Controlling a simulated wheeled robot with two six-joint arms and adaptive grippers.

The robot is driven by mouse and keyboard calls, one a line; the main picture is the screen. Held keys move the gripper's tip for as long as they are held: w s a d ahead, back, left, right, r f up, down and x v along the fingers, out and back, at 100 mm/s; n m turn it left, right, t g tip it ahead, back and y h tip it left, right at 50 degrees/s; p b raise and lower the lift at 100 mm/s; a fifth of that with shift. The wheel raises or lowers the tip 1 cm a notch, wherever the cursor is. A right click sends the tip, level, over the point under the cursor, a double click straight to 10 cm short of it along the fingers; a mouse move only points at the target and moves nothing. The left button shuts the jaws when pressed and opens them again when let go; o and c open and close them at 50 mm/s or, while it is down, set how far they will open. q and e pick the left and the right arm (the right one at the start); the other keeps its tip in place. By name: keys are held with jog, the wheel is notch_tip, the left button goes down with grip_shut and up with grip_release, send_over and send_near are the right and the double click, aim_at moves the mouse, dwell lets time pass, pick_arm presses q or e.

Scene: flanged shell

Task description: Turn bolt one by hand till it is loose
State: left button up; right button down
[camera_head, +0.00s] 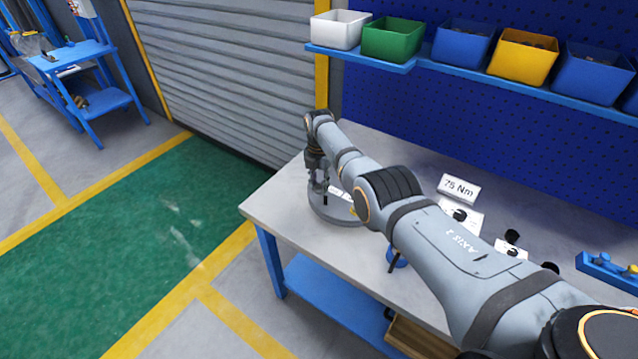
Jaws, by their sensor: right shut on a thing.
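The flanged shell (330,215) is a grey round part on the workbench, near its left end. My right arm reaches in from the lower right, and its right gripper (320,190) points down over the flange's left part. The gripper is shut at the flange, on bolt one. The bolt is too small and too covered by the fingers to make out. The arm hides the shell's right side. My left gripper is not in view.
The workbench (272,205) has a "75 Nm" sign (459,188) and small black-knobbed items on white plates behind my arm. A blue holder (608,268) is at the right. Coloured bins, including a green one (392,38), stand on a shelf above. The bench's left front corner is clear.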

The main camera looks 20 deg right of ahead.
aim_at(319, 186)
jog(key=shift+s+f, duration=0.25)
jog(key=shift+f, duration=0.05)
jog(key=c, duration=1.4)
grip_release()
jog(key=o, duration=0.4)
jog(key=shift+w, duration=0.2)
jog(key=shift+c, duration=0.2)
jog(key=shift+r, duration=0.15)
jog(key=shift+r, duration=0.1)
jog(key=shift+r, duration=0.25)
notch_tip(319, 186, up, 11)
jog(key=shift+r, duration=0.15)
